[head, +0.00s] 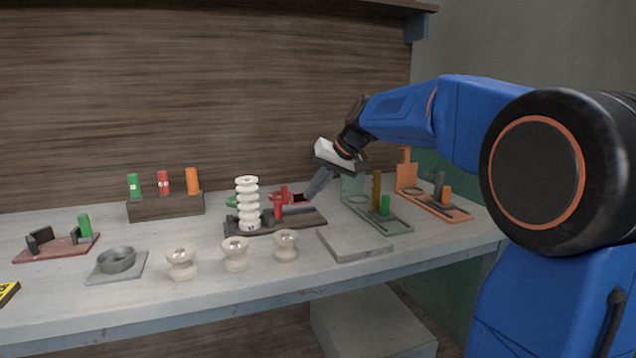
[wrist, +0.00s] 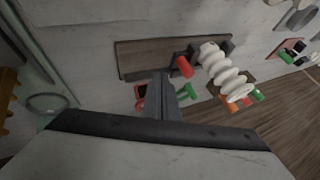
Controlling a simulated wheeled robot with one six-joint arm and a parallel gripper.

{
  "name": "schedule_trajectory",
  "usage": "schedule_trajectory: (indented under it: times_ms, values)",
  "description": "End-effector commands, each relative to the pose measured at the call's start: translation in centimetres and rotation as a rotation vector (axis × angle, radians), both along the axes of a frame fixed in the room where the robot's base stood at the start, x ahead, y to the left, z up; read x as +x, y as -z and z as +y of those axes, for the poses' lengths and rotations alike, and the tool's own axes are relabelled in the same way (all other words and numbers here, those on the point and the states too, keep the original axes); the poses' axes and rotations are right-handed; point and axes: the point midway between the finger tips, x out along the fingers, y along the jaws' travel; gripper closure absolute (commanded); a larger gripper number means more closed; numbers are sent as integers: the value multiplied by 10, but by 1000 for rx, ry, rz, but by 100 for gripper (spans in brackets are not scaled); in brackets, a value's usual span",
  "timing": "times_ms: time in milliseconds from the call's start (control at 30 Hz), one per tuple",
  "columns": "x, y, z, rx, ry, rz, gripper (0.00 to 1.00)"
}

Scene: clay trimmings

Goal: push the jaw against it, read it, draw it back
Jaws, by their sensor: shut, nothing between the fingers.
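A white ribbed insulator (head: 248,204) stands upright at the left part of a dark measuring base (head: 300,218); it also shows in the wrist view (wrist: 226,76). Just right of it is a red jaw (head: 279,207) with a red-framed dark plate reaching right. A green part (head: 231,201) shows behind the insulator. My gripper (head: 308,197) is shut and empty, pointing down-left, its tips at the right end of the red part. In the wrist view my fingers (wrist: 160,80) overlap the red-framed part (wrist: 140,92). I cannot tell whether they touch it.
Three cream spools (head: 235,255) and a grey slab (head: 355,245) lie in front. A green fixture (head: 390,220) and an orange fixture (head: 445,208) stand right. A wooden block with coloured cylinders (head: 165,207), a grey dish (head: 116,261) and a red fixture (head: 60,248) are left.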

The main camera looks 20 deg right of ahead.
Motion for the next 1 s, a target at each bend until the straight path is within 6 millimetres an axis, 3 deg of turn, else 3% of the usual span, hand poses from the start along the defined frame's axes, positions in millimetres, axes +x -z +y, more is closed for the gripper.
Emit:
schedule_trajectory:
  times_ms: [233,400,600,1000]
  values:
    - [20,35,18,0,-1,1,100]
    - [23,32,40,-1,-3,0,100]
    - [26,32,53,0,-1,0,100]
    - [26,32,55,-1,0,0,100]
